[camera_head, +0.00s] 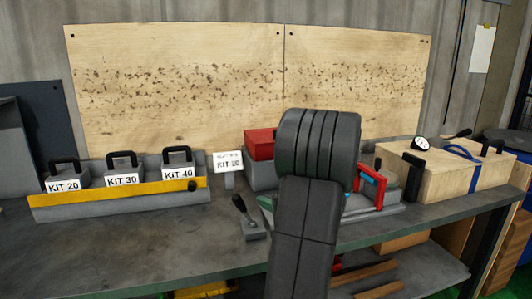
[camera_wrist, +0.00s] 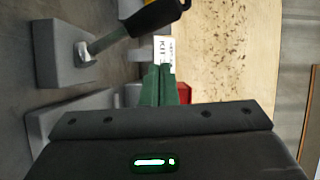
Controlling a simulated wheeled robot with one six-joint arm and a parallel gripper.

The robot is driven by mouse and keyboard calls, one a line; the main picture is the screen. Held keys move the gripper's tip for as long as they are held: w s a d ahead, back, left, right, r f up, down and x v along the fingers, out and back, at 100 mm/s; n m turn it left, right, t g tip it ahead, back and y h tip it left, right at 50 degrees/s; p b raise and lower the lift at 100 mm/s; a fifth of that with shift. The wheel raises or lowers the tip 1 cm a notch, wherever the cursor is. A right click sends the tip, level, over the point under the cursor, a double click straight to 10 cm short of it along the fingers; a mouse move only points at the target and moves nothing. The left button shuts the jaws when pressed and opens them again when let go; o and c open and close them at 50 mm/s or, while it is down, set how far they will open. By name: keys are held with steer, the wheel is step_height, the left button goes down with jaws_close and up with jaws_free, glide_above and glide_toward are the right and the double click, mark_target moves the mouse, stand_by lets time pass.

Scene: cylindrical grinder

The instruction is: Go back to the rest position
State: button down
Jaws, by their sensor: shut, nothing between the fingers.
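My gripper (camera_wrist: 158,70) shows in the wrist view as two dark green fingers lying together, with nothing between them. They point toward the small KIT 20 sign (camera_wrist: 162,47) and the wooden board (camera_wrist: 225,50), which appear turned sideways. In the head view my dark arm rises in front of the bench's middle and hides the gripper. A grey lever block with a black handle (camera_head: 251,222) stands left of my arm; in the wrist view the lever (camera_wrist: 105,42) is close, to the upper left of the fingers. I see no contact between them.
A grey tray with a yellow front (camera_head: 120,197) holds kit boxes at left. A red box (camera_head: 259,144) and a red-framed device (camera_head: 371,186) are partly behind my arm. A wooden case (camera_head: 445,177) stands at right. The bench's front left (camera_head: 130,248) is clear.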

steer(key=m+p, duration=0.1)
steer(key=d+m+t+p, duration=0.1)
steer(key=p, duration=0.1)
steer(key=d+f+m+p, duration=0.1)
steer(key=shift+w+d+y+p, duration=0.25)
steer(key=shift+w+y+p, duration=0.1)
steer(key=shift+w+y, duration=0.05)
steer(key=shift+w+d+f+m+t+p, duration=0.25)
steer(key=shift+d+f+m+t+p, duration=0.5)
steer(key=shift+m+p, duration=0.55)
steer(key=shift+d+f, duration=0.1)
steer(key=shift+d, duration=0.05)
